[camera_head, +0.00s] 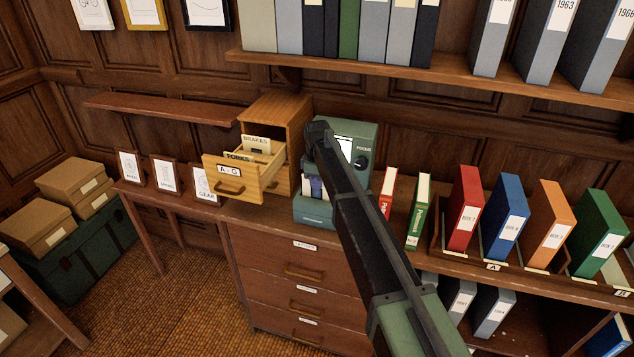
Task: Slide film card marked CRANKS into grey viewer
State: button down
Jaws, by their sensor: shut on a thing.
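The grey-green viewer (361,131) stands on the cabinet top, with a lit white screen and a knob under the word FOCUS. My arm crosses in front and hides much of it. My gripper (312,172) points down at the viewer's left front and is small and partly hidden. It is shut on a small card, of which only a bluish-purple and white patch (316,188) shows low in front of the viewer. I cannot read CRANKS on it, nor tell whether it is in the slot. The open drawer (228,188) marked A-G holds cards headed BRAKES and FORKS.
The wooden card box (277,108) stands close left of the viewer, its drawer jutting forward. Red and green books (418,212) stand close on the right, then several coloured binders (503,218). A shelf of binders (440,70) hangs above. Small framed cards (164,174) stand left.

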jog(key=shift+f+b, duration=0.8)
jog(key=shift+b, duration=0.05)
jog(key=c, duration=1.2)
grip_release()
jog(key=shift+o, duration=0.2)
notch_tip(320, 180, up, 11)
jog(key=p, duration=1.1)
jog(key=shift+r, duration=0.1)
